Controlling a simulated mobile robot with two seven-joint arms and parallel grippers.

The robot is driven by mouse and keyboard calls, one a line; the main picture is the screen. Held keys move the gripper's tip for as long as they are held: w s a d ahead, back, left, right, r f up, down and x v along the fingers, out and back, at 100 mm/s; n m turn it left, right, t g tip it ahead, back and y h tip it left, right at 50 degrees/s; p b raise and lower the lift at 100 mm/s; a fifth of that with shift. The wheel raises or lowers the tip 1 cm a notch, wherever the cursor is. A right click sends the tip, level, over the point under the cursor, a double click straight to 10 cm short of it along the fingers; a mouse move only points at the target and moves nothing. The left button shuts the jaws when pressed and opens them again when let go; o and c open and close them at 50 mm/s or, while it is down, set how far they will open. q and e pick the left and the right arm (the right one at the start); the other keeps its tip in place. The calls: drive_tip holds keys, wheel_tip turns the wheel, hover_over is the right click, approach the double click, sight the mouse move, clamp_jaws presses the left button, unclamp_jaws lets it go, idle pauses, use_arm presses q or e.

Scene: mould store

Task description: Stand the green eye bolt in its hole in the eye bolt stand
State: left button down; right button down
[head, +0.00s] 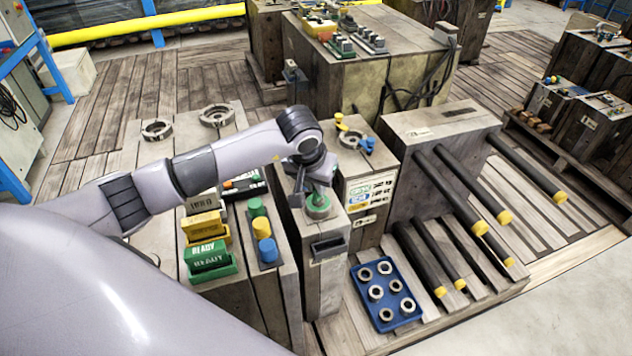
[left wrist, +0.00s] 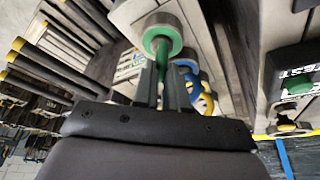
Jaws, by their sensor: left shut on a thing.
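My left gripper (head: 314,190) is shut on the green eye bolt (left wrist: 161,62), which shows between its fingers (left wrist: 163,88) in the left wrist view. Beneath it is a round green fitting with a pale rim (head: 318,208) on top of a narrow wooden block; I cannot tell whether the bolt touches it. The eye bolt stand (head: 350,138), a grey round plate on the block behind to the right, bears a yellow eye bolt (head: 340,120) and a blue eye bolt (head: 366,146). The stand's green hole cannot be made out. My right gripper is not in view.
A blue tray (head: 385,312) of rings lies at front right. Yellow-tipped dark bars (head: 450,190) jut out at the right.

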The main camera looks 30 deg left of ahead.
use_arm(q)
drive_tip(key=c, duration=1.1)
unclamp_jaws()
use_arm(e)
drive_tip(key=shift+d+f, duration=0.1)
use_arm(q)
drive_tip(key=shift+v, duration=0.8)
drive_tip(key=v, duration=0.5)
drive_tip(key=shift+r, duration=0.25)
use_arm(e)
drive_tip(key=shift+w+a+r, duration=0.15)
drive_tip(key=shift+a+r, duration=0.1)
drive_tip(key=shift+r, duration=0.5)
use_arm(q)
drive_tip(key=shift+s, duration=0.1)
